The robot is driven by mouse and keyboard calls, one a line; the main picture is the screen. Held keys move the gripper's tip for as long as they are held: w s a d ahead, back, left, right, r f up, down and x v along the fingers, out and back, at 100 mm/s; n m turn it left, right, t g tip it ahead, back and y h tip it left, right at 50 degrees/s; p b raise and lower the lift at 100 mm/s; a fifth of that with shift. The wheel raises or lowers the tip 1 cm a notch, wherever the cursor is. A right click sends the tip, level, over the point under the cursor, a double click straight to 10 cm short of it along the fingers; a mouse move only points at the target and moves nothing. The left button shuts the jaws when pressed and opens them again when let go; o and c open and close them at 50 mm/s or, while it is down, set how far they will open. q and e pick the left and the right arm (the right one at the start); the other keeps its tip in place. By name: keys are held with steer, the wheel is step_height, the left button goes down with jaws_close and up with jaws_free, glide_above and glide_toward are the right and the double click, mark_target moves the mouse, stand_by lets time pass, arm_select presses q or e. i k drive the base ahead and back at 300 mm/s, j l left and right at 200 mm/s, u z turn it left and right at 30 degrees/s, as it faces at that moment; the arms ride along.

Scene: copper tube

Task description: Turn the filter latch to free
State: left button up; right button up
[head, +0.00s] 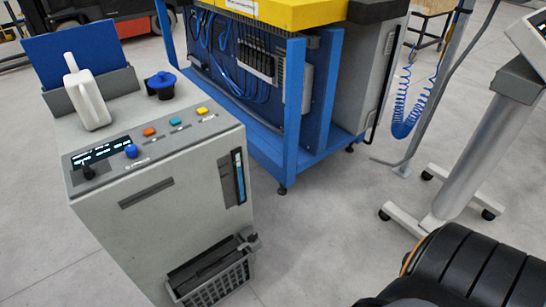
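A grey machine (165,215) stands at the left. Low on its front is a light grey slatted basket or filter cover (216,287) with dark slabs in it. A small dark grey piece, which looks like the filter latch (249,241), sits at the cover's upper right corner. It is too small to tell which way it is turned. Neither of my grippers shows in this view. Nothing is seen touching the latch.
The machine's top has a blue knob (131,151), coloured buttons, a white jug-like container (86,92) and a blue-capped black pot (161,84). A blue-framed bench (291,110) stands behind. A wheeled stand (470,165) is at right.

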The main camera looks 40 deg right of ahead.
mark_target(251, 238)
steer(key=z, duration=0.9)
